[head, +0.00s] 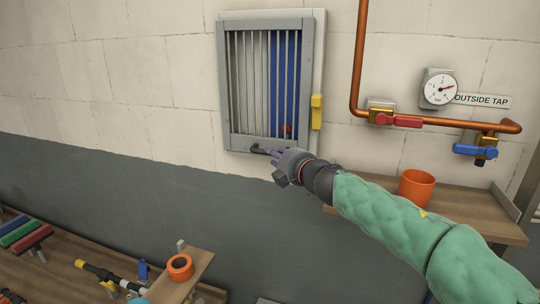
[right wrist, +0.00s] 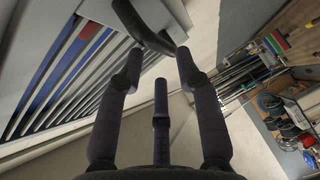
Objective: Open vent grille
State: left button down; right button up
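The vent grille (head: 233,88) is a grey metal frame with vertical bars on the wall in the head view, and it looks closed. Blue and red show behind its bars. A small dark handle (head: 257,149) sits at its lower edge; in the right wrist view the handle (right wrist: 146,28) is a thick curved dark bar. My right gripper (head: 275,156) is at the grille's lower edge by the handle. In the right wrist view its fingers (right wrist: 159,62) are spread, with the handle at or just beyond the fingertips; contact is unclear. My left gripper is not in view.
A yellow latch-like piece (head: 317,111) is on the grille's right side. Copper pipe (head: 358,60) with a red-handled valve (head: 398,121) and gauge (head: 440,89) runs to the right. An orange cup (head: 416,187) stands on a wooden shelf (head: 485,215). A cluttered bench (head: 60,270) is lower left.

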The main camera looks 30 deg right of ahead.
jog(key=shift+w+d+f, duration=0.1)
jog(key=shift+w+f, duration=0.1)
jog(key=shift+w, duration=1)
jog(key=shift+w+f, duration=0.15)
jog(key=shift+w, duration=1)
jog(key=shift+s, duration=0.1)
grip_shut()
